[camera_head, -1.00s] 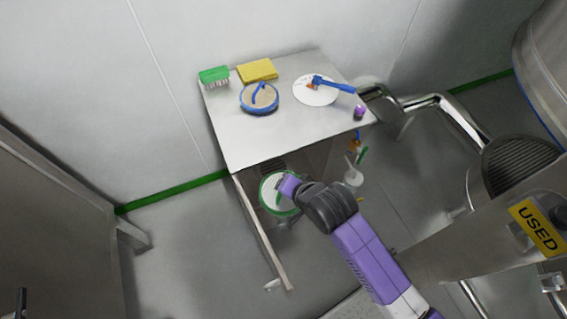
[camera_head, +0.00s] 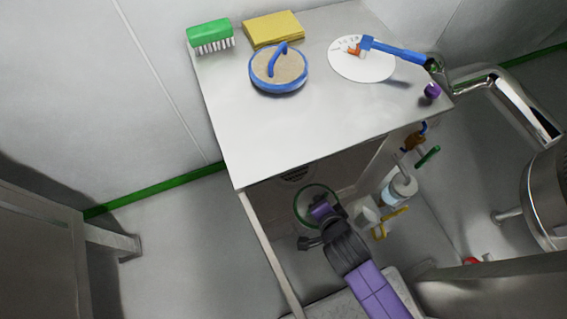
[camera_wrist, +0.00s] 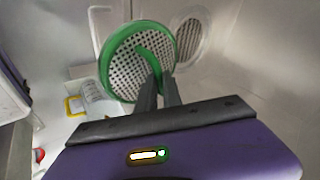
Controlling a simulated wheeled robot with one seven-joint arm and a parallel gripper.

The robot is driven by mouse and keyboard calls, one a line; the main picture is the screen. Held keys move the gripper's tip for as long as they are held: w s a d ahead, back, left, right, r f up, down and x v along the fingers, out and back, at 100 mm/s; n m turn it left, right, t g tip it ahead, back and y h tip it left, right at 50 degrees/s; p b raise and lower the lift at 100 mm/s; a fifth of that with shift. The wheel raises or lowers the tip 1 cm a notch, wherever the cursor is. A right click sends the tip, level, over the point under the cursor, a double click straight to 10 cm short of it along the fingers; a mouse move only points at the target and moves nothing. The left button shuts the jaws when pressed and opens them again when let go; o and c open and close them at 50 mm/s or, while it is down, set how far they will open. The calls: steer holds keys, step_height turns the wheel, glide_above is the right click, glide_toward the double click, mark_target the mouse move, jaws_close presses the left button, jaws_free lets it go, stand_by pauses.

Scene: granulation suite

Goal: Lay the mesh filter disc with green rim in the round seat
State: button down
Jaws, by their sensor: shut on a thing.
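The mesh filter disc (camera_wrist: 123,70) has a green rim and a green bar handle, and stands tilted in front of the wrist camera. My gripper (camera_wrist: 160,88) is shut on its green handle. In the head view the disc (camera_head: 304,203) shows beyond my gripper (camera_head: 322,210), below the front edge of the table top. I cannot tell whether this is the round seat.
On the table top (camera_head: 270,140) are a green brush (camera_head: 210,34), a yellow sponge (camera_head: 273,29), a blue-rimmed disc (camera_head: 279,70), a white disc (camera_head: 350,66) with a blue tool (camera_head: 395,50), and a purple item (camera_head: 431,91). A clear container (camera_head: 398,190) stands right of my gripper below.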

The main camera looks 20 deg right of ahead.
steer(key=shift+a+f, duration=0.15)
steer(key=shift+f, duration=0.35)
steer(key=shift+w+a+f+b, duration=0.1)
steer(key=shift+w+f+b, duration=0.35)
steer(key=shift+w, duration=2.55)
steer(key=shift+w+d+f+b, duration=0.1)
steer(key=shift+w+f+b, duration=0.4)
steer(key=shift+w, duration=2.55)
steer(key=shift+w+a+f+b, duration=0.15)
steer(key=shift+w+f, duration=0.6)
steer(key=shift+w, duration=2.25)
steer(key=shift+f, duration=0.3)
steer(key=c, duration=1.5)
jaws_free()
steer(key=shift+r, duration=0.1)
steer(key=shift+r, duration=0.25)
steer(key=p+v, duration=0.2)
steer(key=v, duration=1)
steer(key=shift+p, duration=0.35)
